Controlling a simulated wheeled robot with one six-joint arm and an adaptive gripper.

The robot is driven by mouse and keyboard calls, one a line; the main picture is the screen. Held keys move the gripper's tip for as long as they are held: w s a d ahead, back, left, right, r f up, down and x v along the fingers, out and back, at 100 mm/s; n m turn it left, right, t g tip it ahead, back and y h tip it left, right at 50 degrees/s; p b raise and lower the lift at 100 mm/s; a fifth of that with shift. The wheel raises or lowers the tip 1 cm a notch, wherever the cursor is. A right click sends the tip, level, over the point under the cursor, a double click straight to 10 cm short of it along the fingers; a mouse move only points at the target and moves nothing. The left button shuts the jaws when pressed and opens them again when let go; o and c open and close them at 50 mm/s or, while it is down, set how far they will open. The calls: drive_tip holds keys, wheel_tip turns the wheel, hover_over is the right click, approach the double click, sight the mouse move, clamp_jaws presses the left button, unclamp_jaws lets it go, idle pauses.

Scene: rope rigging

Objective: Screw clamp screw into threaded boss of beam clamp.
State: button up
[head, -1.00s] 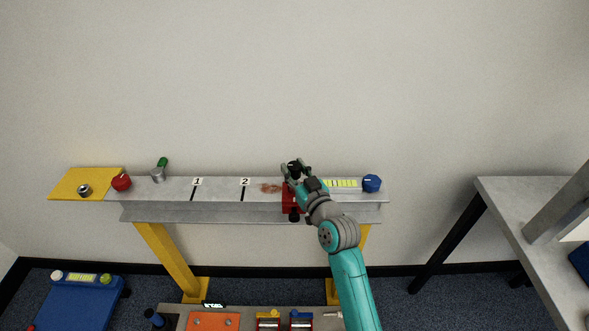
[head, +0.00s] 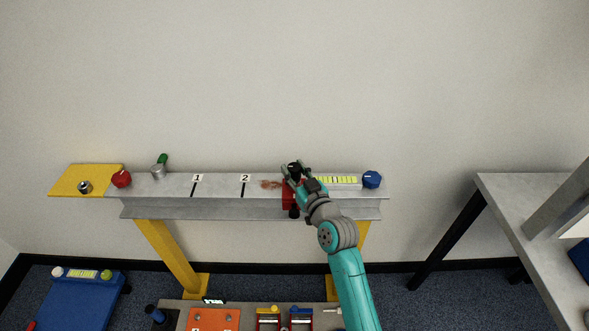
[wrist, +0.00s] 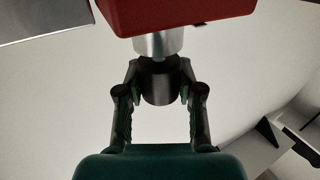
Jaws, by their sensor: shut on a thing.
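The red beam clamp (head: 288,197) sits on the grey beam, right of the mark 2, partly hidden by my gripper. In the wrist view its red body (wrist: 175,15) fills the top, with the silver threaded boss (wrist: 158,43) pointing at my gripper. The clamp screw's dark knob (wrist: 160,88) is in line with the boss, and a short thin shank shows between them. How deep the thread sits cannot be seen. My gripper (wrist: 160,72) is shut on the knob, one finger on each side. In the head view my gripper (head: 294,170) is at the clamp's upper end.
The beam (head: 220,188) carries a red knob (head: 121,179), a green-topped pin (head: 161,166), a yellow-green strip (head: 338,180) and a blue knob (head: 372,180). A yellow plate (head: 100,177) is at its left end. A grey table (head: 510,190) stands right.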

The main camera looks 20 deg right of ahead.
drive_tip(key=shift+f, duration=0.1)
drive_tip(key=o, duration=1.2)
drive_tip(key=s, duration=0.4)
drive_tip(key=s+d, duration=0.1)
drive_tip(key=s, duration=0.7)
drive_tip(key=shift+d, duration=0.35)
